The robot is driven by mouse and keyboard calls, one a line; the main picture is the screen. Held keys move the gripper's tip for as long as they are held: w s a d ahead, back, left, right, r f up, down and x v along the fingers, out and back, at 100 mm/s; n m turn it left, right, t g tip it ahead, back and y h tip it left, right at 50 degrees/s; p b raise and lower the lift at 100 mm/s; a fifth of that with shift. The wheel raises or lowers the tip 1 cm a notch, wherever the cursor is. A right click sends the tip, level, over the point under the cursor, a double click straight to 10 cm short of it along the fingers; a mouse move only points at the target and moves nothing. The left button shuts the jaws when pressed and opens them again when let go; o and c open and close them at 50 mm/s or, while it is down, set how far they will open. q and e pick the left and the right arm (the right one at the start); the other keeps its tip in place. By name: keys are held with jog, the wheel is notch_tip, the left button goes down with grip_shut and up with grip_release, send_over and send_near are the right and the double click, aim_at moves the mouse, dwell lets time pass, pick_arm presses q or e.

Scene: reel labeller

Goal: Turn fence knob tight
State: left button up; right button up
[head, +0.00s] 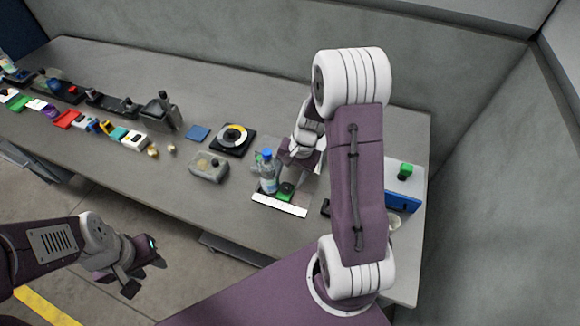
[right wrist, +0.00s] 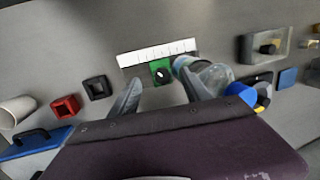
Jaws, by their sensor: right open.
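The fence knob (right wrist: 161,74) is a black round knob with a white mark, on a green block beside a white ruler strip (right wrist: 158,53). In the head view the knob (head: 287,187) sits just behind the strip, next to a clear bottle with a blue cap (head: 268,173). My right gripper (right wrist: 160,92) is open, its fingers spread to either side and short of the knob; nothing is between them. In the head view my right forearm partly hides that gripper. My left gripper (head: 145,275) hangs off the table's front edge, empty, with its fingers apart.
A grey box (head: 209,167), a black-and-yellow reel (head: 232,139) and a blue pad (head: 198,133) are to the left. A blue tray (head: 402,202) is to the right.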

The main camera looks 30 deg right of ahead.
jog(key=r+m+p, duration=0.2)
jog(key=m+p, duration=0.1)
jog(key=m, duration=0.1)
jog(key=m+y+p, duration=0.2)
jog(key=m+p, duration=0.3)
jog(key=m, duration=0.2)
send_near(288, 185)
jog(key=p+x, duration=0.2)
jog(key=x, duration=0.5)
jog(key=shift+a+f+p, duration=0.15)
jog(key=shift+f+p, duration=0.1)
jog(key=shift+p, duration=0.1)
jog(key=shift+a+f, duration=0.2)
jog(key=shift+f, duration=0.4)
pick_arm(q)
notch_tip(288, 185, up, 14)
jog(key=shift+f, duration=0.25)
pick_arm(e)
grip_shut()
